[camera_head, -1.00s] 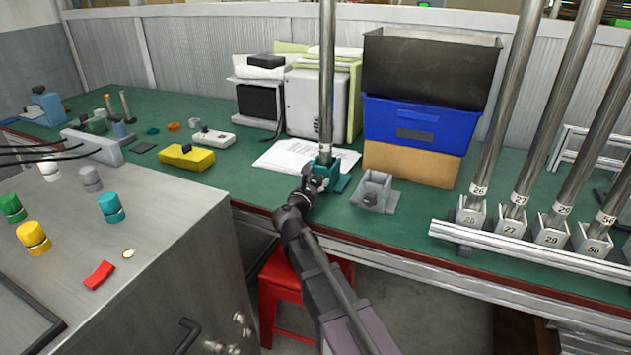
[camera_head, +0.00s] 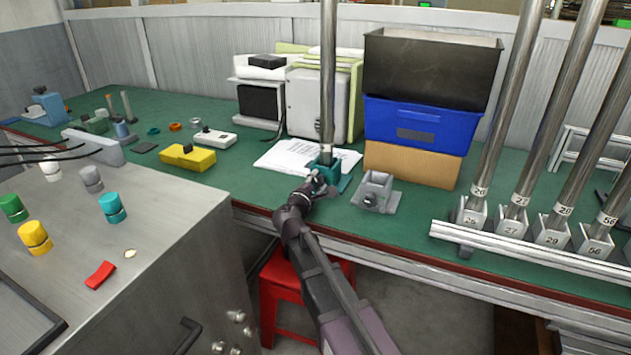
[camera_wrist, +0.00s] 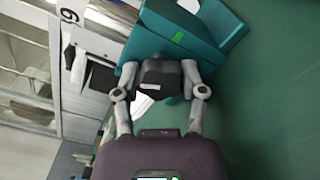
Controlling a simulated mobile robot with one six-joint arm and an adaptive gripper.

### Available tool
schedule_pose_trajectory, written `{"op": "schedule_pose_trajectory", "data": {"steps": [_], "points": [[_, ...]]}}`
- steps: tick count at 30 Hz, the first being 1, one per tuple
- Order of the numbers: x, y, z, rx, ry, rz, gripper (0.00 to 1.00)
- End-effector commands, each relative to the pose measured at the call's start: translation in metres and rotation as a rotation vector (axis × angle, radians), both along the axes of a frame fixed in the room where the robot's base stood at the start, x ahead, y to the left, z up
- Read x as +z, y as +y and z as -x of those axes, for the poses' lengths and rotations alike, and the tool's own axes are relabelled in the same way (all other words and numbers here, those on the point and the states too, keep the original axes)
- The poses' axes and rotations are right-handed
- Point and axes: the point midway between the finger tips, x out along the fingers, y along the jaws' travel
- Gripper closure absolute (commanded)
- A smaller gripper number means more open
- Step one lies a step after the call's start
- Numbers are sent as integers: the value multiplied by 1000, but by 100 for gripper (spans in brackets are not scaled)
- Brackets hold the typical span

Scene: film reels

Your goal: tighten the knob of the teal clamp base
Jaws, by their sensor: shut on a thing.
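The teal clamp base (camera_head: 331,170) stands on the green table near its front edge, with an upright metal pole (camera_head: 328,80) in it. In the wrist view the clamp base (camera_wrist: 205,30) fills the top, with a small bright green mark on it. My gripper (camera_head: 313,186) is at the front left side of the clamp base. In the wrist view its two fingers are shut on a dark knob (camera_wrist: 160,78), one finger on each side. The knob sits against the teal base. How far it is turned cannot be told.
A grey empty clamp base (camera_head: 376,192) stands to the right. Stacked bins, with a blue bin (camera_head: 415,123) in the middle, stand behind it. White paper (camera_head: 285,156) lies behind left. A rack of poles (camera_head: 540,250) is at the right. A red stool (camera_head: 285,290) is below the table.

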Motion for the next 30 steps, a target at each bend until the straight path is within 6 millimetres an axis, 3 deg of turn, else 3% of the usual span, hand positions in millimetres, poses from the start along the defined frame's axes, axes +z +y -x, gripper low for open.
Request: {"op": "schedule_pose_trajectory", "data": {"steps": [18,30], "points": [[3,4,-4,9,-198,-541,94],[3,3,-3,8,-278,-765,94]]}}
